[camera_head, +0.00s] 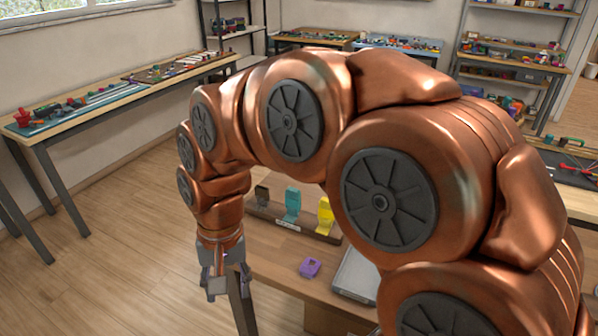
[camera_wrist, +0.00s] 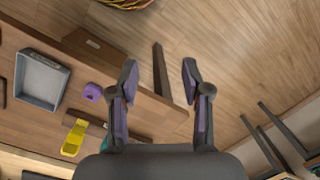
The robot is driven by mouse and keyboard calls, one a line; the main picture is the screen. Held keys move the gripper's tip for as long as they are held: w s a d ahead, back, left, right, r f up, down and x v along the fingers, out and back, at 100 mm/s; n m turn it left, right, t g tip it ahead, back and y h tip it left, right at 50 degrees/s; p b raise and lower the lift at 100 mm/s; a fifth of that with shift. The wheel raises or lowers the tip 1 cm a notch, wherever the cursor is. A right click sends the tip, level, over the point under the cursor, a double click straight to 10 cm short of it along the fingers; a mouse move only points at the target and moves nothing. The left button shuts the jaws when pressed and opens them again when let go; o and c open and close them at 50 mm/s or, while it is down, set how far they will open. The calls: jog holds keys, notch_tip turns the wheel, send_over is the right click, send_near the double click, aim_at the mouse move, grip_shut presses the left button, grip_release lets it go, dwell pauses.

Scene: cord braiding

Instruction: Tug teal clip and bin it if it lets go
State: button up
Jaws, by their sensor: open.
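The teal clip (camera_head: 293,204) stands upright on a dark strip (camera_head: 262,218) on the table, between a dark grey clip (camera_head: 262,195) and a yellow clip (camera_head: 325,216). In the wrist view only a sliver of the teal clip (camera_wrist: 105,143) shows beside my gripper's body. My gripper (camera_head: 229,290) points down to the left of the table and in front of the strip, apart from the clips. In the wrist view its fingers (camera_wrist: 159,72) are spread with nothing between them. Which container is the bin, I cannot tell.
A purple piece (camera_head: 310,267) lies on the table near a grey tray (camera_wrist: 40,80), which looks empty. The wrist view also shows a woven basket (camera_wrist: 125,3) on the floor. A side table (camera_head: 120,92) with tools stands at left. Open floor lies between.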

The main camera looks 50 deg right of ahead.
jog(key=w+d+r+m+t+y, duration=0.1)
jog(key=w+d+r+m+t, duration=0.1)
jog(key=w+d+m, duration=0.65)
jog(key=m+t, duration=0.3)
jog(key=m, duration=1.4)
send_near(293, 190)
jog(key=x, duration=0.3)
jog(key=shift+h, duration=0.4)
jog(key=shift+p+x, duration=0.85)
jog(key=shift+x, duration=2.85)
jog(key=shift+a, duration=0.15)
grip_shut()
